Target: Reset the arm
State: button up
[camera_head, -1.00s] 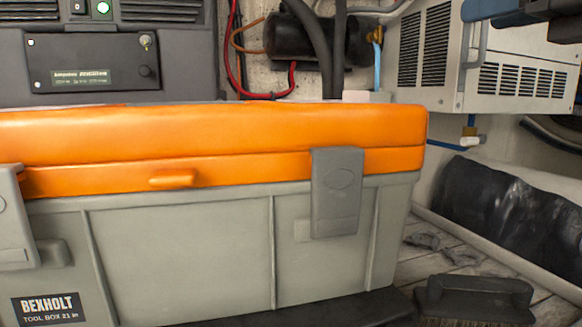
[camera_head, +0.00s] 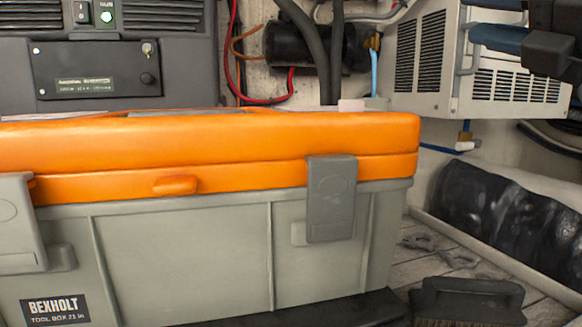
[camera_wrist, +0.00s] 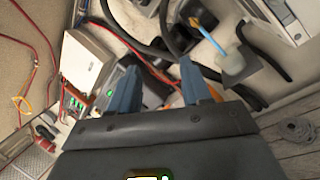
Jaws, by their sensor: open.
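My gripper (camera_wrist: 160,86) shows in the wrist view with its two blue fingers apart and nothing between them. In the head view, part of it, a blue finger and a dark body, enters at the top right corner, in front of a grey vented unit (camera_head: 430,75). Its fingertips are not clearly shown there. The gripper is above and to the right of the toolbox in the picture, apart from it.
A large grey toolbox (camera_head: 180,255) with an orange lid (camera_head: 240,145) fills the front left. A dark brush (camera_head: 468,295) lies on the plank floor at right, near a black roll (camera_head: 500,205). Hoses and a black cylinder (camera_head: 300,45) are behind.

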jog(key=s+f+m+t+h+p, duration=0.1)
jog(key=s+f+m+h, duration=0.25)
jog(key=f+m, duration=0.65)
jog(key=s+f+m+h+p, duration=0.1)
jog(key=s+f+m+h, duration=0.25)
jog(key=f+m, duration=0.6)
jog(key=s+f+m+t+h+p, duration=0.1)
jog(key=s+f+m+h, duration=0.25)
jog(key=f+m, duration=0.7)
jog(key=s+a+f+m+g, duration=0.3)
jog(key=s+f, duration=0.9)
jog(key=s, duration=0.3)
jog(key=s+d+f+g+p, duration=0.1)
jog(key=s+d+f+g, duration=0.1)
jog(key=s, duration=1.2)
jog(key=shift+s+f+g+y, duration=0.2)
jog(key=shift+g+y, duration=0.15)
jog(key=shift+g, duration=0.35)
jog(key=shift+a, duration=0.1)
